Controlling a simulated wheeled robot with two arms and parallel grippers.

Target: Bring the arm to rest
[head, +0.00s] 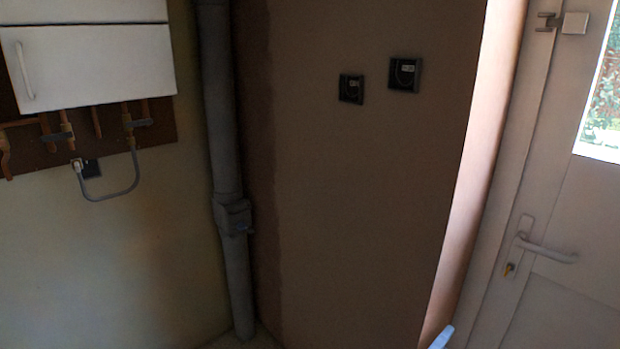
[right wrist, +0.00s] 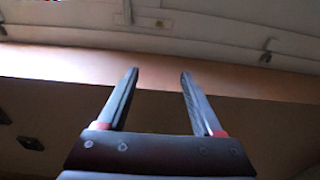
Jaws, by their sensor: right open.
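My right gripper (right wrist: 158,80) shows in the right wrist view with its two dark fingers apart and nothing between them. Behind the fingers are the brown plastered wall and a pale band along its edge. In the head view, a small pale piece (head: 442,338) shows at the bottom edge; I cannot tell what it is. My left gripper is not in either view.
A white door (head: 565,295) with a lever handle (head: 547,250) stands at the right. A grey vertical pipe (head: 222,120) runs down the corner. Two dark wall boxes (head: 404,74) are on the brown wall. A white cabinet (head: 95,62) with copper pipes below hangs at the left.

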